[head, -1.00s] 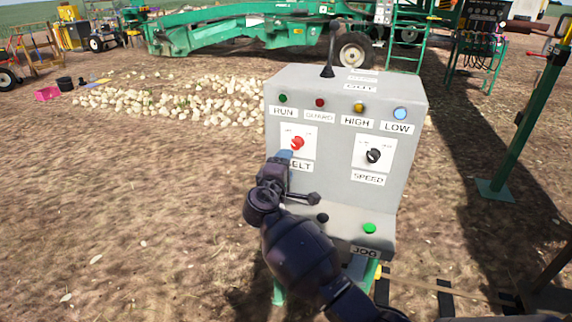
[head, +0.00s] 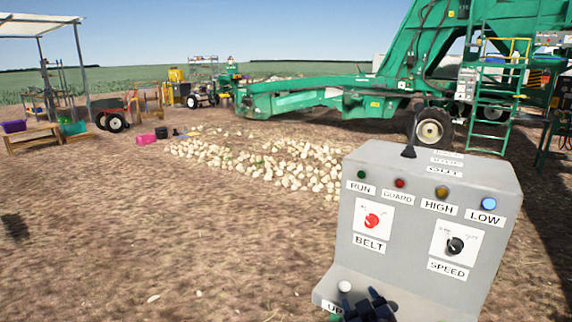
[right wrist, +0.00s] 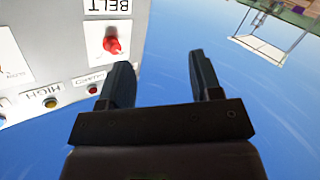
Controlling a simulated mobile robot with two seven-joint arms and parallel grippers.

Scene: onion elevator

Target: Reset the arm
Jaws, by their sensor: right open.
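My right gripper (right wrist: 165,82) is open and empty in the right wrist view, its two dark fingers apart, with the control box (right wrist: 70,40) to their left. That view is upside down, and the red belt knob (right wrist: 112,42) shows above and left of the fingers, apart from them. In the head view the grey control box (head: 400,215) stands at the right. Its red belt knob (head: 372,220) and black speed knob (head: 455,245) are uncovered. A dark part of my right arm shows low in front of the box, at the bottom edge. My left gripper is not in view.
A pile of onions (head: 270,160) lies on the soil behind the box. A green machine (head: 320,97) stands beyond it. A wooden bench (head: 35,137) and a canopy (head: 35,25) are at the far left. The ground left of the box is open.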

